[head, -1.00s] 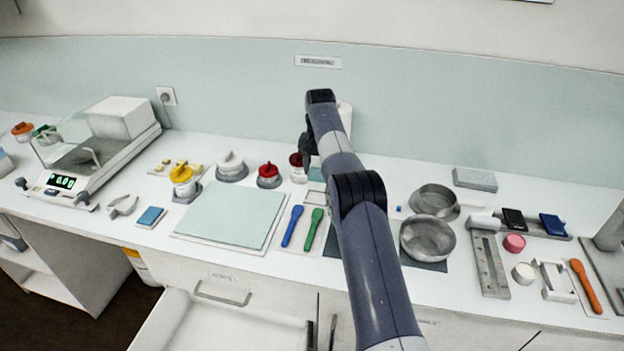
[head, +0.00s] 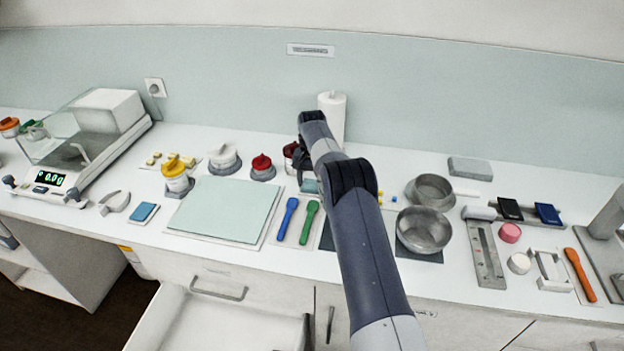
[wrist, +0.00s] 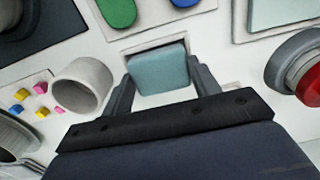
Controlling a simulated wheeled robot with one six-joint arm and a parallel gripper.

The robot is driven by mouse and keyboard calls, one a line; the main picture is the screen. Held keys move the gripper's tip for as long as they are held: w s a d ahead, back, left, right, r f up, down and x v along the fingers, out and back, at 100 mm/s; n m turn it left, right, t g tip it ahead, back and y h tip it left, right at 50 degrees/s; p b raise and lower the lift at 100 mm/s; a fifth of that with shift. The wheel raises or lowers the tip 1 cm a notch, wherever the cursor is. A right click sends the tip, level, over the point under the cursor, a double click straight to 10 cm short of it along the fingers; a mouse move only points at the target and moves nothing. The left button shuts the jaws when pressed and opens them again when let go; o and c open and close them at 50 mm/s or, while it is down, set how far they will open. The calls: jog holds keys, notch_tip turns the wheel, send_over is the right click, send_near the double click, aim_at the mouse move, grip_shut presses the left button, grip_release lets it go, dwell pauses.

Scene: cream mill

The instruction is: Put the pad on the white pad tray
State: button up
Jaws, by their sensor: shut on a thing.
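The pad is a pale teal block (wrist: 158,70), held between the two fingers of my gripper (wrist: 160,78) in the wrist view. In the head view the pad (head: 310,186) shows below my gripper (head: 303,165), which is partly hidden by my arm. The white pad tray (wrist: 128,46) is a small pale square with a thin grey outline. It lies directly behind the pad in the wrist view and is mostly covered by it. I cannot tell whether the pad touches the tray or hangs just above it.
Blue (head: 287,220) and green (head: 309,222) spatulas lie in front of the pad. A red-lidded jar (head: 262,168) stands to its left. A white cup (wrist: 83,84) and small coloured cubes are close by in the wrist view. Steel bowls (head: 425,232) stand right of my arm.

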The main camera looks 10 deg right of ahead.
aim_at(312, 184)
jog(key=o, duration=1)
jog(key=shift+o, duration=0.2)
notch_tip(312, 184, up, 12)
